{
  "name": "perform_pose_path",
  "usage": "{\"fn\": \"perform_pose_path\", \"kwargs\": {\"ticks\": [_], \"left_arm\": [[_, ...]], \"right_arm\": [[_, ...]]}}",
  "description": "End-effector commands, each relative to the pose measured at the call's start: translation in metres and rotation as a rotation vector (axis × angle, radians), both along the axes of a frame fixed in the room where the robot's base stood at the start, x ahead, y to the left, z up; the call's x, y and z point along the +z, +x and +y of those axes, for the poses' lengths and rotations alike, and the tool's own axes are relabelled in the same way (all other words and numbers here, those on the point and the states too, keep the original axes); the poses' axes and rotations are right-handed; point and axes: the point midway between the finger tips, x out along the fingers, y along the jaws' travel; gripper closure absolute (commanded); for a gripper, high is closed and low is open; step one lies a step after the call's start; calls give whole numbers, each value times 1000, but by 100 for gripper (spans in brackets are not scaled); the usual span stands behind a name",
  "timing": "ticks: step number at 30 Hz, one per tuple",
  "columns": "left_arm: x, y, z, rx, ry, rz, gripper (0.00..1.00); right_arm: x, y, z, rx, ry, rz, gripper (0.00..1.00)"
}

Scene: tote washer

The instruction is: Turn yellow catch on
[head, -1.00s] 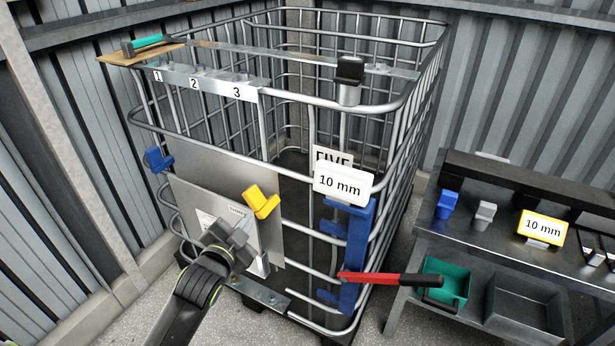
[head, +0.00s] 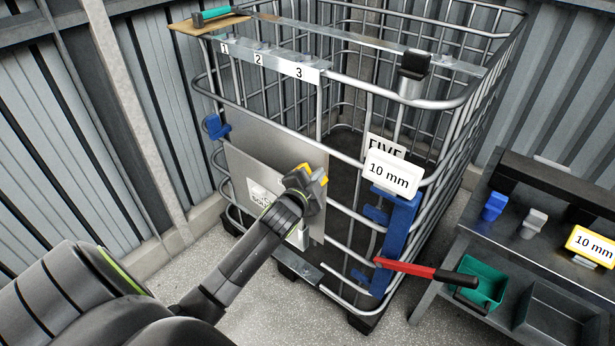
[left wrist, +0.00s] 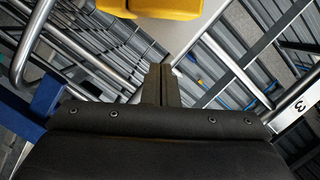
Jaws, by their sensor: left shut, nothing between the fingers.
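The yellow catch (head: 322,176) is on the grey panel (head: 250,140) at the front of the wire cage, mostly hidden behind my left gripper in the head view. My left gripper (head: 308,180) is shut and empty, and overlaps the catch there. In the left wrist view the catch (left wrist: 165,8) shows as a yellow block at the top edge, beyond the closed fingertips (left wrist: 161,72). I cannot tell whether they touch it. The catch's full angle is hidden. My right gripper is not in view.
A blue catch (head: 215,127) is at the panel's left. A blue bracket (head: 398,235) and red lever (head: 405,267) are on the cage's right. A bench (head: 470,230) with a green bin (head: 482,285) stands at right. Open floor lies in front.

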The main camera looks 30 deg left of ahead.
Motion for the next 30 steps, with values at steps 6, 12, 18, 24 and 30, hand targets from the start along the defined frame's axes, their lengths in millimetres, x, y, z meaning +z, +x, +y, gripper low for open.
{"fn": "perform_pose_path", "kwargs": {"ticks": [6, 12, 18, 24, 30], "left_arm": [[-18, 1, 25, 1, 2, 2, 100], [-23, 1, 32, -1, 1, 1, 100], [-23, 1, 32, -1, 0, 1, 100], [-23, 1, 32, 0, -5, 1, 100], [-22, 1, 34, 0, -47, 6, 100]], "right_arm": [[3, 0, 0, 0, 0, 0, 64], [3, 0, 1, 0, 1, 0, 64], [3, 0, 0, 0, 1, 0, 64], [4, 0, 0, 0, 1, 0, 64], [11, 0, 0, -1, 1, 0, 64]]}}
